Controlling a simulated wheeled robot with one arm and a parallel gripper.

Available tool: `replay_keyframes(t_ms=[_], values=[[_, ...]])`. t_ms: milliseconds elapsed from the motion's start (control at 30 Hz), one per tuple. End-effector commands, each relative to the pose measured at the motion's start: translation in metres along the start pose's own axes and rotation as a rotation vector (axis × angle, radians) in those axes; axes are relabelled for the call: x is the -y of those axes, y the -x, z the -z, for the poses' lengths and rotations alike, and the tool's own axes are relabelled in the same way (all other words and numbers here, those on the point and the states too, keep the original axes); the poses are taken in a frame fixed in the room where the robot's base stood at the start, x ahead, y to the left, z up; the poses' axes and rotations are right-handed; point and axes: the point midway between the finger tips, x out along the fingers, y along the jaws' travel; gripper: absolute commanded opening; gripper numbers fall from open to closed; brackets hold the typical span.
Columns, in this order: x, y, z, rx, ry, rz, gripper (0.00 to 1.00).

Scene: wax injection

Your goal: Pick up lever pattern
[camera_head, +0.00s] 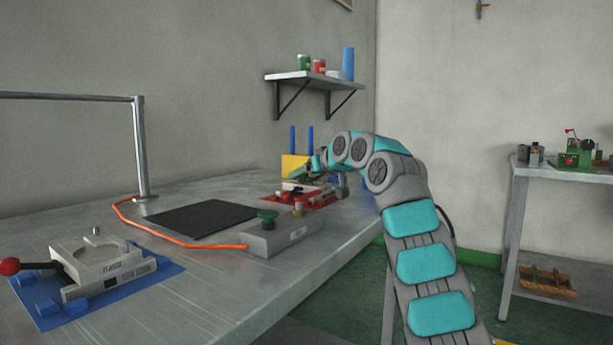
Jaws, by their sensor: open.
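The lever pattern cannot be told apart for certain. A die on a red base plate (318,203) sits toward the far end of the bench, partly hidden by my arm. A small dark green shape shows at the top of this die, but I cannot tell whether it is a pattern or part of my gripper. My arm reaches over the bench from the right and bends down at this die. My gripper (318,178) is open, low at or just above the die. Its fingertips are small and partly hidden, and contact cannot be seen.
A grey box with a green button (267,217) and a black mat (200,219) lie nearer, with an orange cable (170,236). A flange die (104,262) on a blue plate (165,277) is front left. A metal post (141,150) stands behind. A yellow block (293,165) is beyond the red plate.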

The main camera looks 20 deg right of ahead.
Motion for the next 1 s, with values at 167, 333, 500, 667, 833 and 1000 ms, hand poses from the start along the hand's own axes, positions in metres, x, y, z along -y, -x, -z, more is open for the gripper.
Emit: replay_keyframes(t_ms=[167,333,500,667,833,1000], values=[[-0.0002,-0.0020,-0.0006,0.000,0.000,0.000,0.74],[-0.0001,-0.0018,-0.0005,0.000,0.000,0.000,0.62],[-0.0002,-0.0016,-0.0004,0.000,0.000,0.000,0.42],[-0.0001,-0.0015,-0.0003,0.000,0.000,0.000,0.24],[-0.0002,-0.0015,-0.0004,0.000,0.000,0.000,0.05],[-0.0001,-0.0014,-0.0003,0.000,0.000,0.000,0.00]])
